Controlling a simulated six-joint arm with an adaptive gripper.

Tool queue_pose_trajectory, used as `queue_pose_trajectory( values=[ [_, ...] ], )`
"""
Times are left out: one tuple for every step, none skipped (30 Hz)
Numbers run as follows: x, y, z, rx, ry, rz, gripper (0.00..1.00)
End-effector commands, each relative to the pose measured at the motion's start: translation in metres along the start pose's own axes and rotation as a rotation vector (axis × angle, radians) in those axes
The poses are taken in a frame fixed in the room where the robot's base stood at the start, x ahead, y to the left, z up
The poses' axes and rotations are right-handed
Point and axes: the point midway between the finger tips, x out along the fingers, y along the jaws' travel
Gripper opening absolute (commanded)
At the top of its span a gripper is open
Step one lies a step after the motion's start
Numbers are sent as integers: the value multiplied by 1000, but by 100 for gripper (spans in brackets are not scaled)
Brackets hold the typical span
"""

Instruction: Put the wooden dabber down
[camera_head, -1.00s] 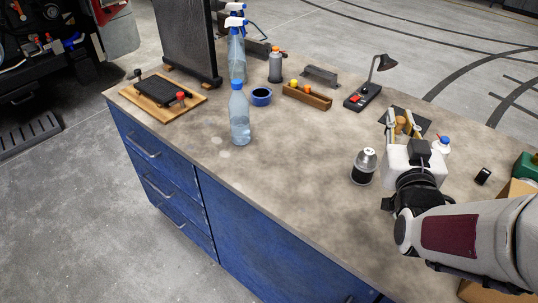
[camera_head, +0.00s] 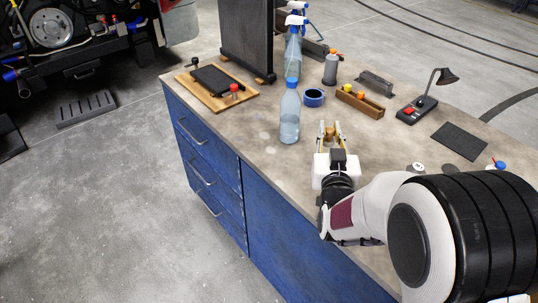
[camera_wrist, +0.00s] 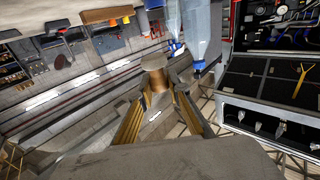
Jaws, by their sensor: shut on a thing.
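The wooden dabber (camera_wrist: 155,76) shows in the wrist view as a short brown handle with a pale round end, between my two gold-coloured fingers. My gripper (camera_head: 329,127) is shut on it, over the middle of the bench, just right of the clear bottle with a blue cap (camera_head: 290,118). In the head view the dabber is small and mostly covered by the fingers. I cannot tell the exact gap between the dabber and the bench top (camera_head: 262,137). A flat dark pad (camera_head: 459,140) lies bare on the bench to the right.
A blue tape roll (camera_head: 313,97), a wooden tray with small coloured items (camera_head: 360,104) and a black lamp base (camera_head: 416,110) stand behind my gripper. A wooden board (camera_head: 211,98) lies at left. My arm partly hides a silver-topped container (camera_head: 415,168).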

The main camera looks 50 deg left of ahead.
Motion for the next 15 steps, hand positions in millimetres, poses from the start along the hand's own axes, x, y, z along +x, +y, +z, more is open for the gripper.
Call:
queue_pose_trajectory(
  values=[
    [5,-16,8,0,-1,-16,0],
    [8,-24,12,0,-2,-24,0],
    [11,-35,16,0,-1,-33,0],
    [13,-43,20,0,-1,-41,0],
    [15,-51,24,0,-2,-48,0],
    [18,-62,29,0,-1,-56,0],
    [20,-70,32,0,-1,-62,0],
    [23,-78,36,0,-1,-69,0],
    [25,-89,41,-1,-1,-77,0],
    [27,-97,44,0,-1,-83,0],
    [29,-105,48,0,-2,-88,0],
    [31,-116,52,1,-1,-96,0],
    [34,-124,56,0,-1,-100,0],
    [35,-132,59,0,-1,-105,0],
    [38,-142,63,0,-1,-109,0]
  ],
)
